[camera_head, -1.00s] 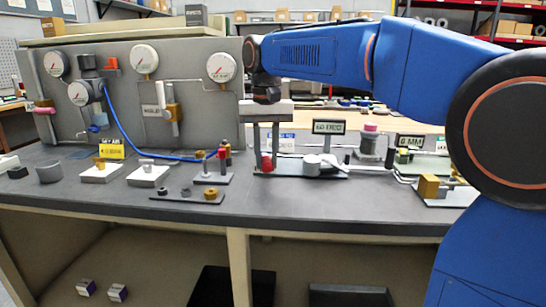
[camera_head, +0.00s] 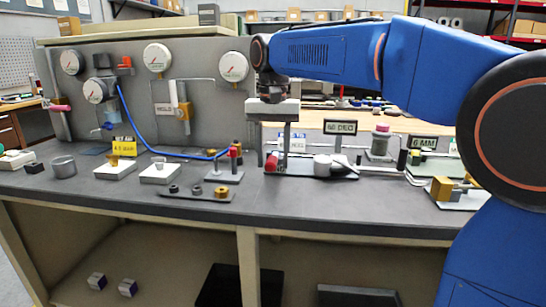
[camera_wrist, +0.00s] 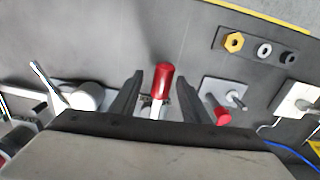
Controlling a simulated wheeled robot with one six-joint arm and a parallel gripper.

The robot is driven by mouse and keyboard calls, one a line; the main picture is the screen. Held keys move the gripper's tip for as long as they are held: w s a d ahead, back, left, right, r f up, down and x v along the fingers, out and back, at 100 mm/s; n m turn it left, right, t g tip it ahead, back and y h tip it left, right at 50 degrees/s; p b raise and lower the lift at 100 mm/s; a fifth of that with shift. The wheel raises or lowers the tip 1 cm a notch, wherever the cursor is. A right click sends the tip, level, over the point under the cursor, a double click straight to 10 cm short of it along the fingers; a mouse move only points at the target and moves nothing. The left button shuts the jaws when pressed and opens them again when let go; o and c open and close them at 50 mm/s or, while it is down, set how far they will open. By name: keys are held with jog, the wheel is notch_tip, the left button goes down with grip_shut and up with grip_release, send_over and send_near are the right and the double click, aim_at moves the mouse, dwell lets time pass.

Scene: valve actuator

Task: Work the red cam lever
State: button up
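The red cam lever shows in the head view (camera_head: 272,161) as a red grip at the left end of a dark base plate (camera_head: 300,175). In the wrist view the red grip (camera_wrist: 164,82) lies between the fingers, with a pale shank below it. My gripper (camera_wrist: 157,88) is open, with one finger on each side of the lever and visible gaps on both sides. In the head view my gripper (camera_head: 274,148) points down over the lever. The lever's pivot is partly hidden by the gripper body in the wrist view.
A white cylinder (camera_head: 322,164) stands right of the lever on the same plate. A red-topped post (camera_head: 233,153) stands on a small plate to the left. A strip of fittings (camera_head: 197,192) lies nearer the front. A gauge panel (camera_head: 210,110) rises behind left.

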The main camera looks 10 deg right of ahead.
notch_tip(320, 180, up, 17)
jog(key=shift+r, duration=0.2)
dwell(0.7)
